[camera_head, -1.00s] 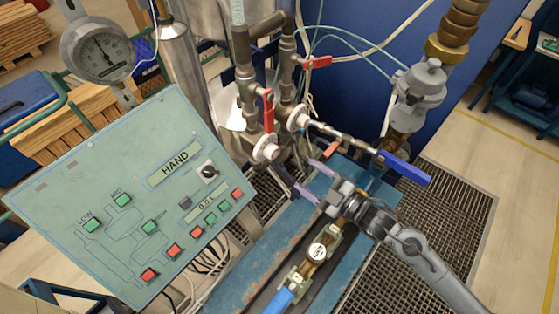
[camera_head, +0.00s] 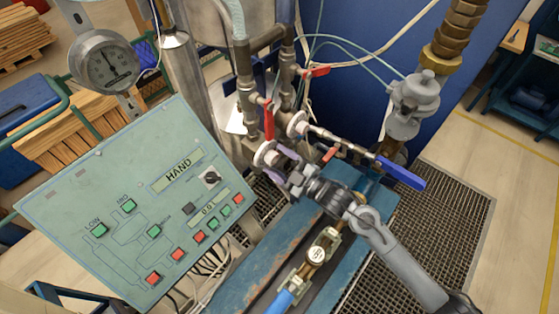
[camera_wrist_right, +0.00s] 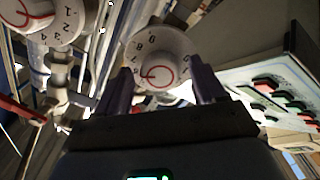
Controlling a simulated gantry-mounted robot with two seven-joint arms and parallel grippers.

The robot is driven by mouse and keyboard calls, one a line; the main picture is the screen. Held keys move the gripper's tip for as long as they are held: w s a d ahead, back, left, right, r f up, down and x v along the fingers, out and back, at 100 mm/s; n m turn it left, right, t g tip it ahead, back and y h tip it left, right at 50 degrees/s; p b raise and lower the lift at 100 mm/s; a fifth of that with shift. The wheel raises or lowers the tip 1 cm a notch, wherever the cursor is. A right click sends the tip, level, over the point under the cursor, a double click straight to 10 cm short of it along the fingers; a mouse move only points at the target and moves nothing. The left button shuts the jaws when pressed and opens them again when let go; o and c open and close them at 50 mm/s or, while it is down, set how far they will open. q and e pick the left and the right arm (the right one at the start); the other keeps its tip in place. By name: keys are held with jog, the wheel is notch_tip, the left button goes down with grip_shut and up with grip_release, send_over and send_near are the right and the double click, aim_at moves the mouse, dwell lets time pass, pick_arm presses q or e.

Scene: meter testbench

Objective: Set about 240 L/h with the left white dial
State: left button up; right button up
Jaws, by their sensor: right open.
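The left white dial (camera_head: 264,155) is on the pipework just right of the control panel. My right gripper (camera_head: 277,163) is at it, with the purple fingers open and partly covering it. In the right wrist view, the dial (camera_wrist_right: 160,58) shows its numbered face and red marking between the tips of my open right gripper (camera_wrist_right: 163,80). Whether the fingers touch it cannot be told. The second white dial (camera_head: 297,123) is up and to the right; it also shows in the right wrist view (camera_wrist_right: 32,18). The panel display (camera_head: 207,210) appears to read 0.0. My left gripper is not in view.
The panel (camera_head: 120,215) with buttons and a HAND label stands left of the gripper. Red-handled valves (camera_head: 269,122) and a blue lever (camera_head: 401,173) are close by. A round gauge (camera_head: 104,62) is at upper left. A small meter (camera_head: 317,254) sits on the blue bench below.

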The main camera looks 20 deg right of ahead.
jog(key=c, duration=1.1)
jog(key=shift+o, duration=0.2)
jog(key=shift+r+m+p, duration=0.15)
jog(key=shift+m+p, duration=0.35)
jog(key=shift+m, duration=0.4)
jog(key=o, duration=1.1)
jog(key=shift+c, duration=0.2)
